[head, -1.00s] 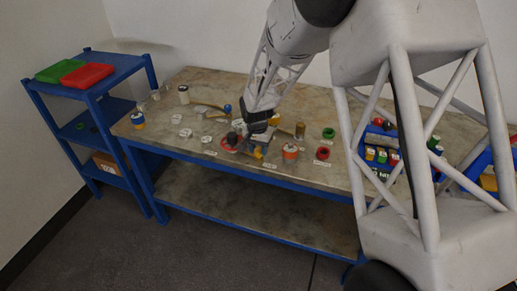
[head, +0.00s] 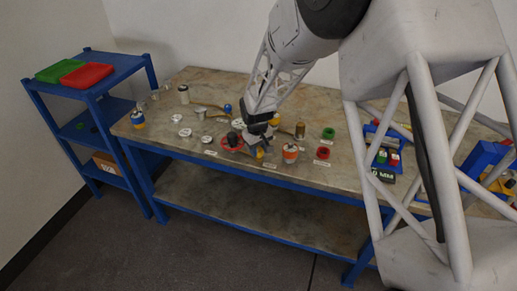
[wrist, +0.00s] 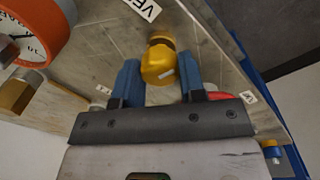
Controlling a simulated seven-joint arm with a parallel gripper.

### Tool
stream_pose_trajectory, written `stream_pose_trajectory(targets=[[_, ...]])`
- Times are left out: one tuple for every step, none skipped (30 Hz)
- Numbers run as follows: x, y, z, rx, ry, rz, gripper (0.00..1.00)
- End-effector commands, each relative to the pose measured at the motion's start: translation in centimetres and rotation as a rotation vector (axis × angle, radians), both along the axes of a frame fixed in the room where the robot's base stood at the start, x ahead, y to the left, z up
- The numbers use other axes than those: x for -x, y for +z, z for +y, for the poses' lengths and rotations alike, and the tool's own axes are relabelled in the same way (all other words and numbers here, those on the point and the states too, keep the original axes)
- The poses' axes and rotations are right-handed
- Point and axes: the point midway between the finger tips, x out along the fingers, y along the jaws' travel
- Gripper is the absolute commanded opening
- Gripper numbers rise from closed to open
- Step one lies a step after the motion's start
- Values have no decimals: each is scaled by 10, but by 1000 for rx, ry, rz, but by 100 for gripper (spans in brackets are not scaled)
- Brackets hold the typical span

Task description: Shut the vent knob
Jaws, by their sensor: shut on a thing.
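The yellow vent knob (wrist: 158,65) sits between the two blue fingers of my gripper (wrist: 157,82) in the wrist view. It has a small pale mark on its face, and a label beginning "VE" lies beside it. In the head view, the knob (head: 260,154) is a small yellow spot just below my gripper (head: 256,145), near the front of the bench. My gripper is shut on the knob. The fitting behind the knob is mostly hidden by my gripper in the head view.
An orange-rimmed gauge (wrist: 32,30) with a brass fitting (wrist: 18,92) is close by in the wrist view. A blue shelf (head: 85,90) stands left.

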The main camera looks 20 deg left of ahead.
Motion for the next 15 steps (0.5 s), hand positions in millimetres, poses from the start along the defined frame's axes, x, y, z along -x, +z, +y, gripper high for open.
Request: stream_pose_trajectory(targets=[[0, 0, 0, 0, 33, 0, 14], [0, 0, 0, 0, 53, 0, 14], [0, 0, 0, 0, 78, 0, 14], [0, 0, 0, 0, 95, 0, 14], [0, 0, 0, -1, 110, 0, 14], [0, 0, 0, -1, 130, -1, 14], [0, 0, 0, -1, 142, -1, 14], [-1, 0, 0, -1, 153, 0, 14], [0, 0, 0, -1, 166, -1, 14], [-1, 0, 0, -1, 174, 0, 14], [-1, 0, 0, -1, 182, -1, 14], [-1, 0, 0, -1, 189, -1, 14], [0, 0, 0, -1, 193, -1, 14], [-1, 0, 0, 0, 197, 0, 14], [-1, 0, 0, 0, 200, 0, 14]])
